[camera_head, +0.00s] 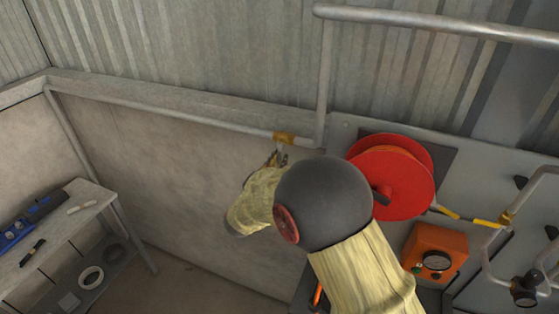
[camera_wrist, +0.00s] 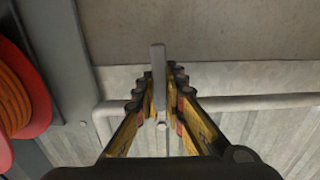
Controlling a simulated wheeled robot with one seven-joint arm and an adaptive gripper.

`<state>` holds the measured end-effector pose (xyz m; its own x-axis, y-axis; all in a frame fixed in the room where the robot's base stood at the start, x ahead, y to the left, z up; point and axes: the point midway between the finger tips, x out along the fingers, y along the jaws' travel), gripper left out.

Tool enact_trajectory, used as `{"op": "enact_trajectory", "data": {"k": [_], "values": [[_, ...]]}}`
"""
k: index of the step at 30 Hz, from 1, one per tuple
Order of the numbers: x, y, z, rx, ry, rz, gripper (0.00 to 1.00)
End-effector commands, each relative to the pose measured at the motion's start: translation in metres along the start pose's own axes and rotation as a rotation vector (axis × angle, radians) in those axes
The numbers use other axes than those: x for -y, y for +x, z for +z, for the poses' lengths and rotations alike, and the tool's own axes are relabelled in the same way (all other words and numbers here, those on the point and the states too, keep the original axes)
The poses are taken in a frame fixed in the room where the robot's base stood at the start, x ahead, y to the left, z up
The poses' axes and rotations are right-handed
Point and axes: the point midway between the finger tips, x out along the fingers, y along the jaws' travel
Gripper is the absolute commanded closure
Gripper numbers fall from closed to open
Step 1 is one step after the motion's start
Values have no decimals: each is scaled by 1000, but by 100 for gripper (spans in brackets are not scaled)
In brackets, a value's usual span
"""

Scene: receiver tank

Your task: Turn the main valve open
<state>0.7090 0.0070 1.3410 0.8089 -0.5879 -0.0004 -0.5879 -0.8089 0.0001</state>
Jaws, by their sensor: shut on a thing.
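The main valve (camera_head: 284,138) shows in the head view as a yellow body on the thin grey pipe along the wall, near the upright pipe. My gripper (camera_head: 277,158) is just below it, and my arm covers the area below and to the right. In the wrist view my gripper (camera_wrist: 160,90) is shut on the valve's flat grey lever (camera_wrist: 158,60), which stands between the two yellow-and-black fingers. The lever points straight up in that picture. The valve body is hidden by the fingers in the wrist view.
A red hose reel (camera_head: 405,178) is right of my arm, and also at the left of the wrist view (camera_wrist: 12,85). An orange gauge box (camera_head: 435,252) hangs below it. A workbench (camera_head: 70,225) with tools stands at left. The wall left of the valve is clear.

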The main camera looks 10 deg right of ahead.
Motion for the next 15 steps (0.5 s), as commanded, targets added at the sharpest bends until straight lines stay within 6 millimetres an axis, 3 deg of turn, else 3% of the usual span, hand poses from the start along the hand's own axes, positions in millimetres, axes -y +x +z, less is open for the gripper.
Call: {"op": "enact_trajectory", "data": {"k": [8, 15], "values": [[-2, 0, -1, 0, -28, 0, 100], [-9, 0, -4, -1, -152, -1, 100]]}}
